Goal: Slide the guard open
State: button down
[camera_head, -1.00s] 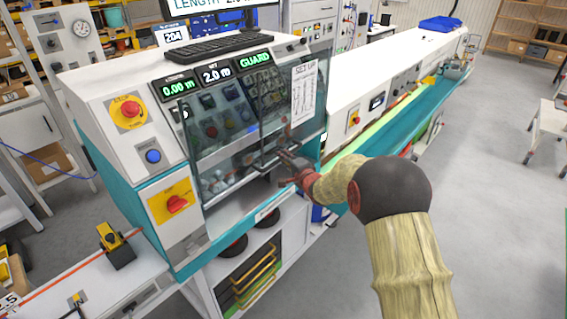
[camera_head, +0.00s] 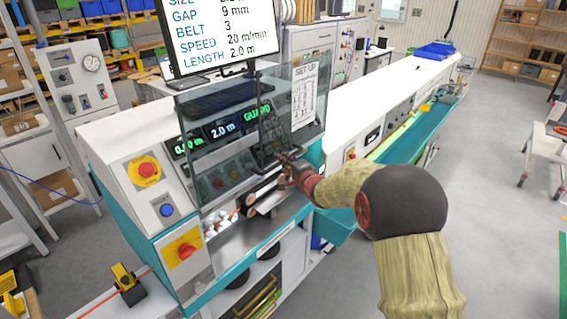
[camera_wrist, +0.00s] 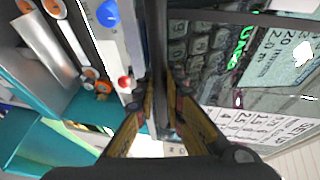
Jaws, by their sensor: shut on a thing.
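The guard (camera_head: 228,135) is a clear panel with dark edges on the front of the white and teal machine. My gripper (camera_head: 287,160) is shut on the guard's dark handle (camera_head: 270,163). In the wrist view the handle (camera_wrist: 158,45) runs between the two fingers. The fingers partly hide the handle's far end.
Orange and white rollers (camera_head: 222,221) show in the bay below the guard. A monitor (camera_head: 218,35) stands behind the guard's top. A teal trough (camera_head: 400,150) runs away to the right. Open floor (camera_head: 495,190) lies right of my arm.

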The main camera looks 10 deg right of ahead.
jog(key=shift+r, duration=0.1)
jog(key=c, duration=1.9)
grip_release()
jog(key=shift+o, duration=0.3)
jog(key=v, duration=1.2)
